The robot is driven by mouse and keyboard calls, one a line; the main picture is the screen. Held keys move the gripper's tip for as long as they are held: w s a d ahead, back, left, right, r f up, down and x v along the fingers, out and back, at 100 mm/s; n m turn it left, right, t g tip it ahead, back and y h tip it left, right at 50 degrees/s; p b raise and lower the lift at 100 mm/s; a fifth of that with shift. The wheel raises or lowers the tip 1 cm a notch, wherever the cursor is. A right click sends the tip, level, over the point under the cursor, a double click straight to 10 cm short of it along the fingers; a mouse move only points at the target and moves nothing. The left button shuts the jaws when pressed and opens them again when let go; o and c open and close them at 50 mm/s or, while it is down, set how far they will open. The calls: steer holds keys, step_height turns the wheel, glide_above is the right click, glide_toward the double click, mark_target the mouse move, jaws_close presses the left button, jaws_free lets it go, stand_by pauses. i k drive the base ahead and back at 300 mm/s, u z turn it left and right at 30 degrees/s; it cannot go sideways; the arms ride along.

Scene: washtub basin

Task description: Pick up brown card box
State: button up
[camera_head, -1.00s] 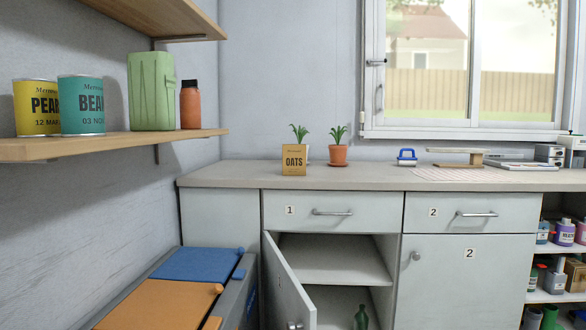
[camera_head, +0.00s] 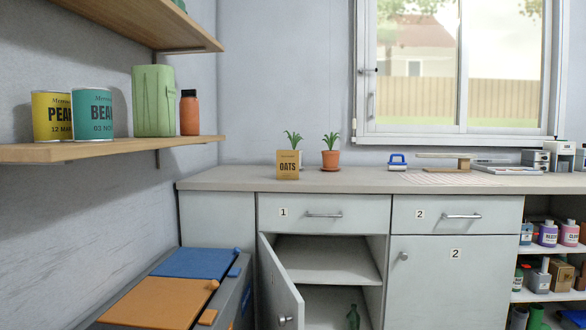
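A brown card box labelled OATS (camera_head: 288,166) stands upright on the grey countertop (camera_head: 230,179), near its left end. It is in front of a small potted plant (camera_head: 293,140) whose pot it hides. Another plant in a terracotta pot (camera_head: 330,158) stands just to its right. My gripper is not in view.
Cabinet door 1 (camera_head: 281,290) hangs open below the counter, with a green bottle (camera_head: 353,317) inside. Bins with blue (camera_head: 197,262) and orange (camera_head: 160,302) lids stand at the left. A wooden wall shelf (camera_head: 120,148) holds cans. The counter in front of the box is clear.

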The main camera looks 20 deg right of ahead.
mark_target(287, 160)
steer(key=u, duration=0.85)
steer(key=k, duration=0.15)
steer(key=z, duration=2.4)
steer(key=i, duration=1.45)
steer(key=u, duration=0.1)
